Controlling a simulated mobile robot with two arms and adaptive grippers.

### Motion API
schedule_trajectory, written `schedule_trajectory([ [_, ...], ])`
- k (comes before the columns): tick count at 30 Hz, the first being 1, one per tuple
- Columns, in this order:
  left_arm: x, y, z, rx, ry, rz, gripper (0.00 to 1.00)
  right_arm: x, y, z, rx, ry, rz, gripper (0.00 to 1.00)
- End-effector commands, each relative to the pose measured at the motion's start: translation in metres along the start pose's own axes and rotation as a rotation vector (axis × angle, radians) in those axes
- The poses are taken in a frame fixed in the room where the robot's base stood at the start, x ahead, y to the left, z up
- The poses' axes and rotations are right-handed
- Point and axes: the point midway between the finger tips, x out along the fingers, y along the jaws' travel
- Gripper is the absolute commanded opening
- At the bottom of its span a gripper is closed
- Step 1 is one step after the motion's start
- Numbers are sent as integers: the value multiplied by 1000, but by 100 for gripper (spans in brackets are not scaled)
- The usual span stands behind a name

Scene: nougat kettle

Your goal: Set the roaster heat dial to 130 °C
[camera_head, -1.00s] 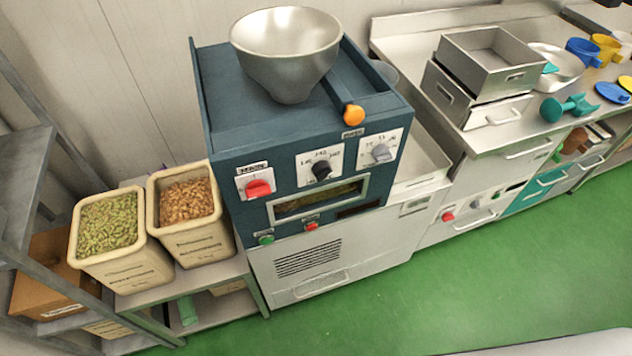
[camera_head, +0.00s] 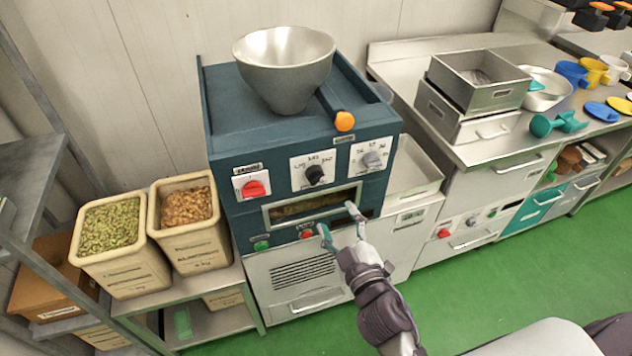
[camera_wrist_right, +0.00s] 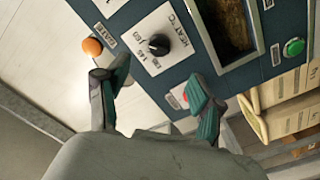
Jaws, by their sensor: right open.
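The roaster (camera_head: 228,140) is a dark blue machine with a metal bowl on top. Its heat dial is a black knob (camera_head: 314,174) on a white plate, in the middle of the front panel. In the right wrist view the knob (camera_wrist_right: 158,44) sits on the plate marked HEAT °C. Its exact setting is too small to read. My right gripper (camera_head: 338,222) is open and empty in front of the roaster, lower than the dial and to its right. In the wrist view its fingertips (camera_wrist_right: 157,78) are spread, apart from the knob. My left gripper is not in view.
A red switch (camera_head: 253,188) and a grey dial (camera_head: 372,160) flank the heat dial. Green (camera_head: 261,245) and red (camera_head: 307,234) buttons sit below the window. An orange-tipped lever (camera_head: 345,121) sticks out above. Nut bins (camera_head: 112,262) stand left. The green floor in front is clear.

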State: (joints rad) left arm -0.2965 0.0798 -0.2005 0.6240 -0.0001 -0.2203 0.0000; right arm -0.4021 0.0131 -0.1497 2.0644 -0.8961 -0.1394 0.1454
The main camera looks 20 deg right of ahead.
Motion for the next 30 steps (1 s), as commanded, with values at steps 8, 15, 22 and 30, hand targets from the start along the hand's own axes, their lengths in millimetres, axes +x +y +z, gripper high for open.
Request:
schedule_trajectory([
  [8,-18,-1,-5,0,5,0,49,61,2,-3,-1,1,1,67],
  [15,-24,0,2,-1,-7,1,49,102,1,-1,0,0,0,67],
  [22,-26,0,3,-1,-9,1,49,118,0,0,1,-1,0,67],
  [30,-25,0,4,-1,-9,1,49,119,0,0,1,-1,-1,67],
])
